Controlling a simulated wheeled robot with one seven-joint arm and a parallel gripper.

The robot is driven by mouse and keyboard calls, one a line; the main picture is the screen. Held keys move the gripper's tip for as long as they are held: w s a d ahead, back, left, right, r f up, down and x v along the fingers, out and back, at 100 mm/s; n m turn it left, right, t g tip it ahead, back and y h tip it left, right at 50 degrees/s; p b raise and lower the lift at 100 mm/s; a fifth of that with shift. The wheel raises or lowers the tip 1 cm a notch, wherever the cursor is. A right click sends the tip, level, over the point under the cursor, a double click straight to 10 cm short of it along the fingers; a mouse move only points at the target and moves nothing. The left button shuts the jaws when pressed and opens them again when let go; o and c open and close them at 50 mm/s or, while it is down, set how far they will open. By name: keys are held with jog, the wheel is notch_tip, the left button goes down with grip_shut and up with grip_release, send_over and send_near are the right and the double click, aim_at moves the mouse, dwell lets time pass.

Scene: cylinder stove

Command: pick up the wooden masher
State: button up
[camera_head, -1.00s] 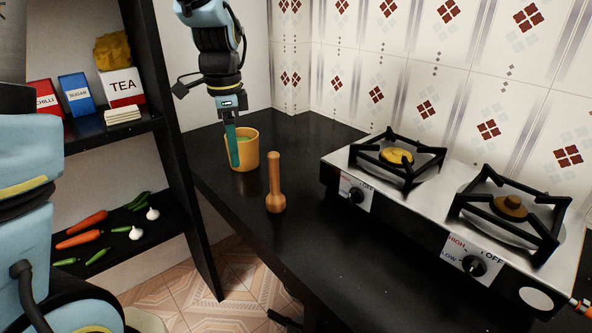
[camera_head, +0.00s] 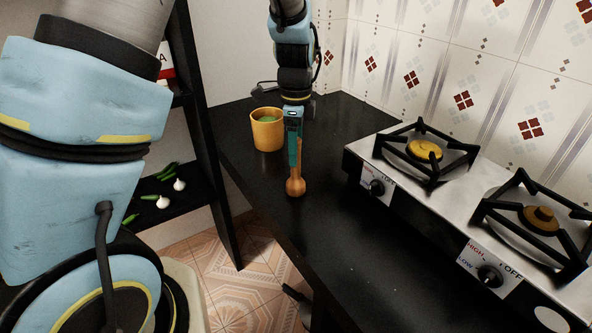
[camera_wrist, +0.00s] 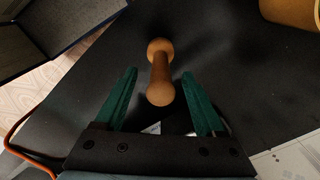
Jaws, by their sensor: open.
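The wooden masher (camera_head: 297,184) stands upright on the black counter, with its round base down. In the head view my gripper (camera_head: 295,160) is at its handle and hides part of it. In the wrist view the masher (camera_wrist: 160,80) lies between and just beyond the two green fingers of my gripper (camera_wrist: 157,82). The fingers are apart, with a gap on each side of the handle. My gripper is open and holds nothing.
A yellow cup (camera_head: 267,132) with green content stands just left of and behind the masher. A two-burner stove (camera_head: 410,185) is to the right. A dark shelf (camera_head: 207,150) is at the left. The counter (camera_head: 335,240) in front is clear.

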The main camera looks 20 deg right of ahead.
jog(key=shift+f, duration=1.25)
jog(key=shift+c, duration=0.4)
grip_shut()
